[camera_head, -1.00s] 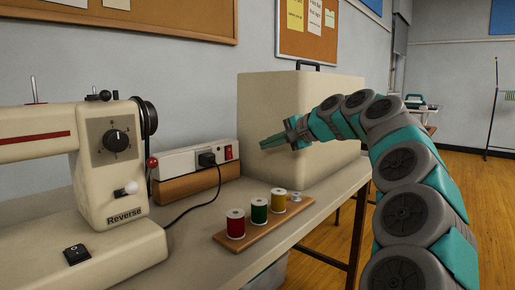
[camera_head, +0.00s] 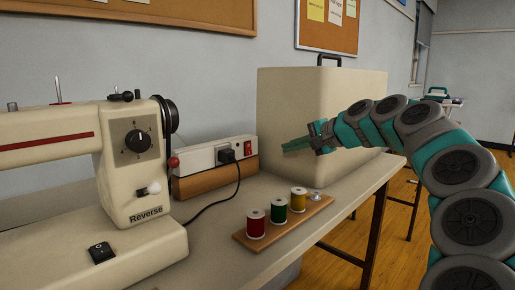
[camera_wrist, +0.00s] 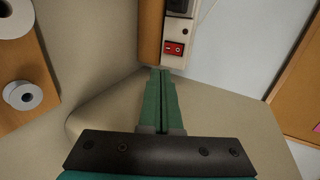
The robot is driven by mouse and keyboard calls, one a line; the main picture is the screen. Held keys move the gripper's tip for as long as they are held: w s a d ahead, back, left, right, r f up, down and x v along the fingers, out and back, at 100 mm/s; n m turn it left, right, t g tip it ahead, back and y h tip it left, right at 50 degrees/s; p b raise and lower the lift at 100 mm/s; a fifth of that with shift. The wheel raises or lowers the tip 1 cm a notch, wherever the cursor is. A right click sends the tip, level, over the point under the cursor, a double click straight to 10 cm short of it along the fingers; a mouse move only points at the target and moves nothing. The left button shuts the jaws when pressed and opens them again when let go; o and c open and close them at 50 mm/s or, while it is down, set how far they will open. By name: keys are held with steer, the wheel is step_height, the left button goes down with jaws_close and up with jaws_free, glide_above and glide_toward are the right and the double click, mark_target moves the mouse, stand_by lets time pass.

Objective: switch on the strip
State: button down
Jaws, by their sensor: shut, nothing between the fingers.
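The white power strip (camera_head: 205,156) lies on a wooden block against the wall, at the back of the table. Its red rocker switch (camera_head: 248,148) is at the right end and also shows in the wrist view (camera_wrist: 174,48), just beyond my fingertips. I cannot tell which way the rocker is tipped. A black plug (camera_head: 226,156) sits in the strip beside the switch. My gripper (camera_head: 285,148) is shut and empty, in front of the cream case and to the right of the switch, apart from it. In the wrist view its green fingers (camera_wrist: 161,75) point toward the switch.
A cream sewing machine (camera_head: 120,160) stands on the left. A wooden rack (camera_head: 318,206) with red, green and yellow spools is in front of the strip. The large cream case (camera_head: 300,95) stands behind my gripper. A black cord (camera_head: 213,202) crosses the table.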

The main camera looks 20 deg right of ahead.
steer(key=shift+w, duration=0.1)
glide_toward(249, 154)
steer(key=x, duration=0.5)
steer(key=shift+d+f+p, duration=0.1)
steer(key=shift+f+p, duration=0.2)
steer(key=shift+w+a, duration=0.3)
steer(key=shift+w, duration=0.35)
steer(key=shift+w+p, duration=0.25)
steer(key=shift+p, duration=0.1)
steer(key=shift+f, duration=0.15)
